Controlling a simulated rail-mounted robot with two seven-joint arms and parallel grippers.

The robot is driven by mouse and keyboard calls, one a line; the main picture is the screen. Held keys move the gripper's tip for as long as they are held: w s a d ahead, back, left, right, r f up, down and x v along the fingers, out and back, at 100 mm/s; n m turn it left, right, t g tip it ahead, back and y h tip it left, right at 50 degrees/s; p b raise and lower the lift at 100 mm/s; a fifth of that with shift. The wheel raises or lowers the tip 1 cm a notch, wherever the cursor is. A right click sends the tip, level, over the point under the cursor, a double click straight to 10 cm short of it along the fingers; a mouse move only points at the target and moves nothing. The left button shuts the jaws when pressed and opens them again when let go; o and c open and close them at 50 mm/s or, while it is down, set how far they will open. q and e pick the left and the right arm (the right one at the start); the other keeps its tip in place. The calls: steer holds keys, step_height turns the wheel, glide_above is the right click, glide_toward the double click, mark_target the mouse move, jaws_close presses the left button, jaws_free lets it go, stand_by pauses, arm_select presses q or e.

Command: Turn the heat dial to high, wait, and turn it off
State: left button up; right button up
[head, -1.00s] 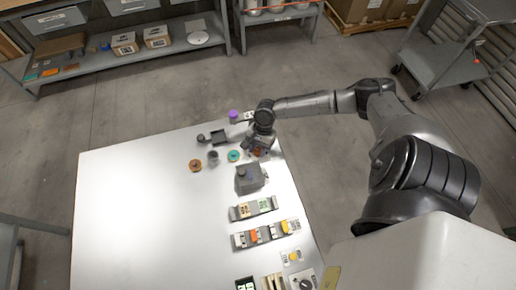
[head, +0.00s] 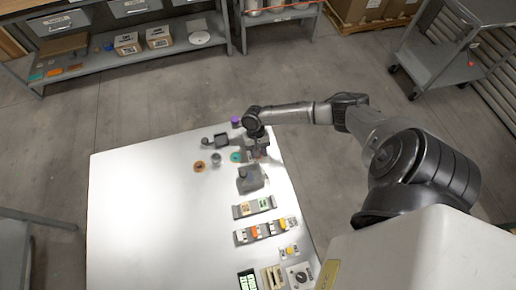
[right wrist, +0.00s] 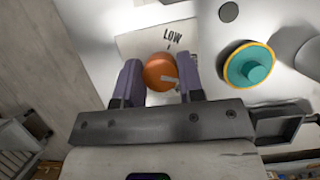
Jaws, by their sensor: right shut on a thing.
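In the right wrist view, an orange round dial (right wrist: 158,70) with a pale pointer mark sits on a white panel (right wrist: 135,42). The panel is printed "LOW" above the dial. The pale mark lies at the dial's lower right, away from that word. My right gripper (right wrist: 158,80) is shut on the dial, with one dark finger on each side. In the head view my right gripper (head: 258,154) is at the table's far right part, and the dial is mostly hidden by the hand. My left gripper is not in view.
A teal knob with a yellow rim (right wrist: 248,65) stands right of the dial. The table's left half (head: 145,220) is clear.

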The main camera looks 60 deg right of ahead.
steer(key=shift+r+n+g+h+p, duration=0.1)
steer(key=shift+n+g+h+p, duration=0.35)
steer(key=shift+n, duration=0.65)
steer(key=shift+n+p, duration=0.5)
steer(key=shift+n, duration=0.3)
steer(key=shift+h, duration=0.25)
steer(key=o, duration=0.9)
steer(key=v, duration=1.3)
steer(key=shift+w+r+p, duration=0.2)
steer(key=shift+r+p, duration=0.1)
steer(key=shift+p, duration=0.1)
